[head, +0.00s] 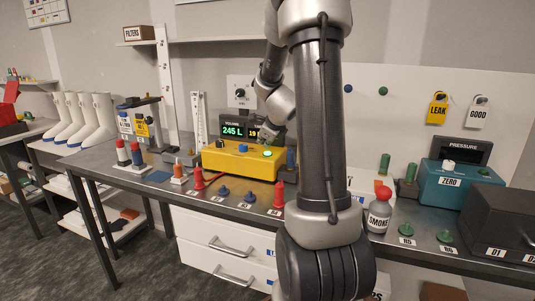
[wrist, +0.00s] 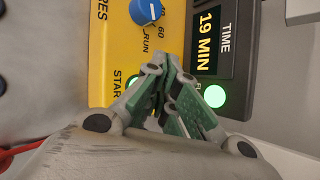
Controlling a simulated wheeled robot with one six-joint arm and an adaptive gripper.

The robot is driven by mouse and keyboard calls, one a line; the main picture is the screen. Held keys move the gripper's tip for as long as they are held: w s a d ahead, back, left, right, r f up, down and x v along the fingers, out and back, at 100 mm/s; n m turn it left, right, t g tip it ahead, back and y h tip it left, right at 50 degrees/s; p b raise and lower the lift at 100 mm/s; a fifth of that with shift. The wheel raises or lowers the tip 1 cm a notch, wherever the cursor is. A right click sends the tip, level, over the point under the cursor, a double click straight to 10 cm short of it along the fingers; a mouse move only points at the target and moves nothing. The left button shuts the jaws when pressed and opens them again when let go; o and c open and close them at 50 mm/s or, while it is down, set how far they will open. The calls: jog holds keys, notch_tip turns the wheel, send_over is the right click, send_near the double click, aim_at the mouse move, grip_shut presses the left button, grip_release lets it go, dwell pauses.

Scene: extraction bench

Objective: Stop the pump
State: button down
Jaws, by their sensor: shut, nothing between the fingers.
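The yellow pump box (head: 238,161) stands on the bench below a display reading 245 L. A blue knob (head: 243,148) and a lit green spot (head: 268,153) show on its top. In the wrist view, the blue knob (wrist: 146,10) has marks "60" and "RUN", and part of a "START" label shows. A bright green round light (wrist: 213,96) is right of my fingers. My gripper (wrist: 172,62) is shut and empty, its tips over the box beside the time display (wrist: 210,38) reading 19 MIN. The fingers hide part of the panel, with some green behind them. Contact cannot be told.
Red (head: 198,180) and blue (head: 224,195) pegs stand along the bench's front. A smoke bottle (head: 379,212), a teal pressure box (head: 458,188) and a dark box (head: 500,222) are to the right. A stand (head: 146,122) is left of the pump.

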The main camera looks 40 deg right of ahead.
aim_at(265, 153)
jog(key=shift+f, duration=0.15)
jog(key=shift+f, duration=0.25)
jog(key=shift+f, duration=0.45)
dwell(0.6)
jog(key=shift+r, duration=0.85)
jog(key=shift+r, duration=2.5)
